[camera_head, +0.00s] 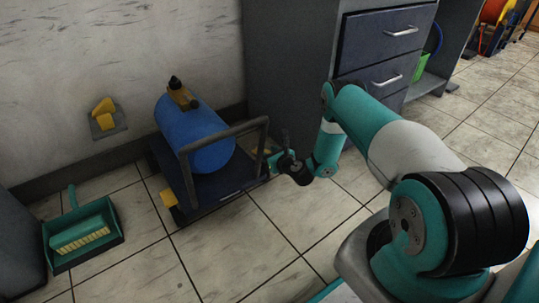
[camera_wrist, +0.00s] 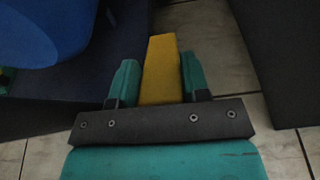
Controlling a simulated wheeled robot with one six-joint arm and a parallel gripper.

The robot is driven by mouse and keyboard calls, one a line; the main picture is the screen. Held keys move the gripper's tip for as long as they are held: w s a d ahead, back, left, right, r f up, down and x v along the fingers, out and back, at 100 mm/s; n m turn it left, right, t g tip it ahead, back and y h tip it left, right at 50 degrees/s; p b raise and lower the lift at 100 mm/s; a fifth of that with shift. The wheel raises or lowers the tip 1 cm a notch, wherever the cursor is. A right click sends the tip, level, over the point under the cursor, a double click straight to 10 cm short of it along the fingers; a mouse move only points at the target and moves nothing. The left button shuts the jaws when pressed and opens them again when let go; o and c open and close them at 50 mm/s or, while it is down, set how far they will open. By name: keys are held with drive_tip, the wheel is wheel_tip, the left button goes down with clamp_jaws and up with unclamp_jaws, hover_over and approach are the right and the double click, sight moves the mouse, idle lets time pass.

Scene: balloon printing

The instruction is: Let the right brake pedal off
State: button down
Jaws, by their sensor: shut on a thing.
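A blue tank (camera_head: 195,135) lies on a dark wheeled cart (camera_head: 225,195) with a grey push bar. One yellow brake pedal (camera_head: 169,198) is at the cart's left front corner. The right yellow brake pedal (camera_wrist: 162,65) lies between the two teal fingers of my gripper (camera_wrist: 158,82) in the wrist view. The fingers are shut on it, one on each side. In the head view my gripper (camera_head: 275,162) is at the cart's right side, and the pedal there is mostly hidden by the push bar and gripper.
A dark cabinet (camera_head: 290,75) with drawers stands close behind the gripper. A teal dustpan (camera_head: 82,240) is on the floor at left. A yellow-topped wall fixture (camera_head: 105,118) is behind it. The tiled floor in front of the cart is clear.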

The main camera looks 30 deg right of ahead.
drive_tip(key=shift+w+r, duration=0.15)
drive_tip(key=shift+r, duration=0.05)
drive_tip(key=c, duration=0.6)
unclamp_jaws()
drive_tip(key=shift+f, duration=0.1)
drive_tip(key=shift+s, duration=0.35)
drive_tip(key=p+v, duration=1.6)
drive_tip(key=p, duration=0.3)
drive_tip(key=shift+s+p, duration=0.35)
drive_tip(key=shift+s, duration=0.05)
